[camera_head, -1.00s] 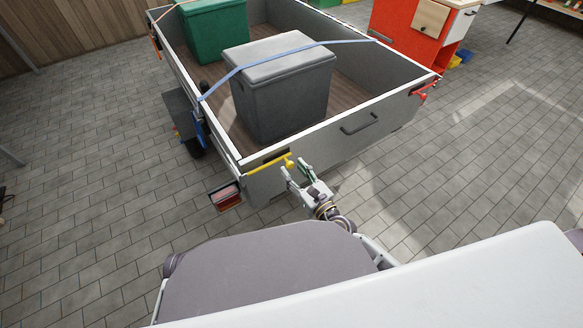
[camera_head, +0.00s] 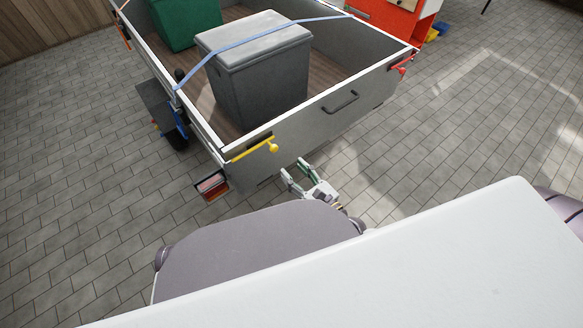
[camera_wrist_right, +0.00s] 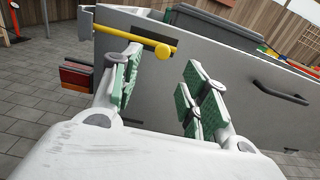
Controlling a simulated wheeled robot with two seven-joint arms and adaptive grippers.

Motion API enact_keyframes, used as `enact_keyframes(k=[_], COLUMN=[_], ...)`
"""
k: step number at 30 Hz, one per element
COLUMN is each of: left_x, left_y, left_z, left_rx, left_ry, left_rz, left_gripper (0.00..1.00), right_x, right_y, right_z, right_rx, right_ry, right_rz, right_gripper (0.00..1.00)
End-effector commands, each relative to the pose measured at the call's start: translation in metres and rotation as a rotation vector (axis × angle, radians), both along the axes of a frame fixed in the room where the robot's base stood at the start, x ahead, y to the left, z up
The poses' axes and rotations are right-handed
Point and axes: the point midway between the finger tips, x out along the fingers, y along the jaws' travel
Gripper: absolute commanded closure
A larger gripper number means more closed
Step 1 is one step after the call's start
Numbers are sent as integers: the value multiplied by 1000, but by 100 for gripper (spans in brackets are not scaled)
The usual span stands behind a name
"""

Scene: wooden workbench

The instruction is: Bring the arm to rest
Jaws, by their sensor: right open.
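My right gripper (camera_head: 297,178) is open and empty just in front of the trailer's grey tailgate (camera_head: 300,139), low and to the right of the yellow latch (camera_head: 255,149). In the right wrist view, the two green-padded fingers of my right gripper (camera_wrist_right: 158,92) stand apart with nothing between them. The yellow latch (camera_wrist_right: 135,40) shows beyond the fingers, apart from them. Most of my right arm is hidden behind my own body in the head view. My left gripper is not in view.
The trailer holds a grey box (camera_head: 257,80) under a blue strap (camera_head: 262,39) and a green box (camera_head: 184,20). A red latch (camera_head: 402,63) and a black handle (camera_head: 341,102) are on the tailgate. An orange cabinet (camera_head: 392,17) stands behind.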

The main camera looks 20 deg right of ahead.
Motion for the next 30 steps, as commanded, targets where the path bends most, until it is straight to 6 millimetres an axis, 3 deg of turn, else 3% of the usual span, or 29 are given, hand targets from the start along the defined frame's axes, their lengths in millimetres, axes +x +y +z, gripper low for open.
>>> enact_keyframes(k=[23,30], left_x=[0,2], left_y=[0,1], left_z=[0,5], left_rx=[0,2], left_ry=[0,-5], left_rz=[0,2], left_gripper=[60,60], right_x=[-5,3], right_y=[-2,-12], right_z=[1,11], right_rx=[3,106], right_ry=[0,12], right_rz=[-1,-61], right_gripper=[56,56])
